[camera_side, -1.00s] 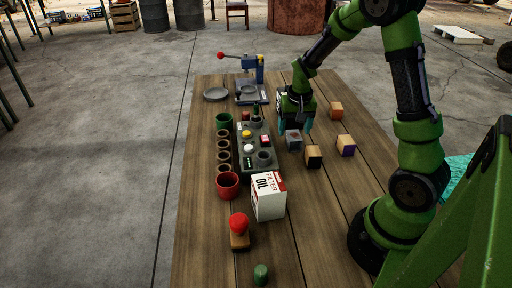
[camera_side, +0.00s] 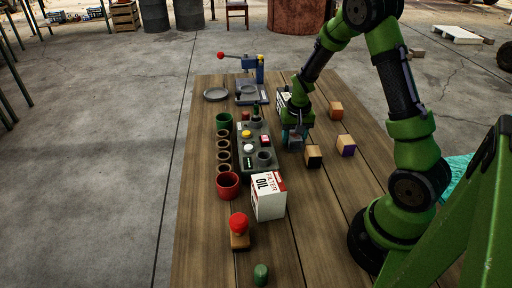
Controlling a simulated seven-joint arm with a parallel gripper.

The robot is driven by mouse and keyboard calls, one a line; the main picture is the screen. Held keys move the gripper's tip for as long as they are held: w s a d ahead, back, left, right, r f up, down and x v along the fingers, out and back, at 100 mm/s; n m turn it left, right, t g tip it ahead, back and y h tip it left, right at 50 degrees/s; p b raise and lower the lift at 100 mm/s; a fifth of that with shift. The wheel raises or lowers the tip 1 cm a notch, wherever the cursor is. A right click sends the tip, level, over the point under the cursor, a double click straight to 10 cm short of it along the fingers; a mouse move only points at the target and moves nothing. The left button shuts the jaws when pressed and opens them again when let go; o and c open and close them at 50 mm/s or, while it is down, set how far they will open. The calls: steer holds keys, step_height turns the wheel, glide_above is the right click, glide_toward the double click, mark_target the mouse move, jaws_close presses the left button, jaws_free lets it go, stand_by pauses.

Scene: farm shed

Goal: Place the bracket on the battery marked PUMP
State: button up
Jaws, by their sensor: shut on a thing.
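My gripper (camera_side: 295,135) is low over the middle of the table, its teal fingertips shut on a small grey block (camera_side: 296,144). The fingers partly hide this block, and I cannot tell whether it touches the table. Nearby stand a black and tan block (camera_side: 313,157), a tan block with a purple and black side (camera_side: 346,146) and an orange-brown block (camera_side: 336,111). No PUMP mark is readable on any of them. I cannot make out for sure which thing is the bracket.
An oil filter box (camera_side: 268,196) and red-topped stamp (camera_side: 239,231) stand nearer. A lever press (camera_side: 250,92) is behind.

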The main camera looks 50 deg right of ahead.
step_height(320, 180, up, 9)
steer(key=shift+d+r, duration=0.1)
steer(key=s+d+r, duration=0.3)
steer(key=d+r, duration=0.1)
steer(key=r, duration=0.1)
glide_above(290, 95)
steer(key=s+a, duration=0.1)
steer(key=s, duration=0.1)
steer(key=shift+w+a+f, duration=0.15)
steer(key=shift+f, duration=0.25)
steer(key=shift+w+d+f, duration=0.1)
steer(key=shift+w+d, duration=0.25)
steer(key=shift+w, duration=0.15)
steer(key=shift+w+f, duration=0.1)
steer(key=shift+f, duration=1.6)
steer(key=shift+f, duration=0.1)
steer(key=shift+f, duration=0.1)
steer(key=o, duration=1.2)
